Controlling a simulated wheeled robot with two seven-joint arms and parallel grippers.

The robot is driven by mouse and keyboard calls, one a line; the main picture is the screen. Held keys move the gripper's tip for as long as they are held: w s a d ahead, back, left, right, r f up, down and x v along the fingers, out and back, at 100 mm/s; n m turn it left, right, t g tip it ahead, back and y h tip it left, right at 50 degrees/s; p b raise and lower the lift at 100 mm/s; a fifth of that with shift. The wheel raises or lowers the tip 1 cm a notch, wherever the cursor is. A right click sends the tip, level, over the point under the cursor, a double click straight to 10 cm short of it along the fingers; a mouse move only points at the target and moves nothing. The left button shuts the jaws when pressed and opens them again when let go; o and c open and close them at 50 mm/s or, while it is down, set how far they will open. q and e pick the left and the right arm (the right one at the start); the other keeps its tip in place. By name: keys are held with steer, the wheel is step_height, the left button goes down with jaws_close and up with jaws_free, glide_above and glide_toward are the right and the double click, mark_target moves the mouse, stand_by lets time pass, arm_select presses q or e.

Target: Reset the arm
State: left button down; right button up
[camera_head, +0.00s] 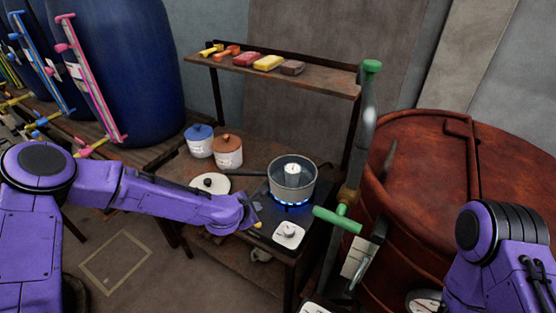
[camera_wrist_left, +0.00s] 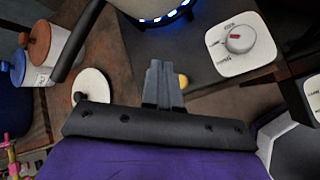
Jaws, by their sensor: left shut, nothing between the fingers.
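My left arm reaches in from the left in the head view, and its gripper (camera_head: 257,224) is beside the front left of the stove. In the left wrist view its fingers (camera_wrist_left: 164,66) are together with nothing between them. The stove (camera_head: 268,213) has a lit blue burner under a grey pot (camera_head: 309,184), with a small white object inside. A white panel with a dial (camera_head: 289,235) is at the stove's front; it also shows in the left wrist view (camera_wrist_left: 240,41). My right arm shows at the right edge; its gripper is out of view.
A blue lidded jar (camera_head: 200,146), an orange-lidded jar (camera_head: 228,157) and a white lid (camera_head: 210,184) are on the bench. A shelf (camera_head: 330,84) holds several small blocks. A green-handled pipe (camera_head: 338,220) and a rusty vat (camera_head: 430,230) stand right of the stove.

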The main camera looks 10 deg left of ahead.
arm_select(q)
steer(key=shift+a+m, duration=0.2)
steer(key=shift+m, duration=0.3)
steer(key=s+a+f+m+g+y, duration=0.3)
steer(key=s+f+m, duration=0.75)
steer(key=s, duration=0.55)
steer(key=s+a+f+m+g+y, duration=0.1)
steer(key=s+a+f+m, duration=0.1)
steer(key=s, duration=0.4)
steer(key=s+a+f+m+g+b, duration=0.1)
steer(key=s+a+f+m, duration=0.1)
steer(key=s+a, duration=0.2)
steer(key=s+a+f+m+y+b, duration=0.1)
steer(key=s+a+f+m, duration=0.1)
steer(key=s, duration=0.8)
steer(key=shift+a+f+g+y, duration=0.2)
steer(key=shift+a+g+y, duration=0.15)
steer(key=shift+a, duration=0.55)
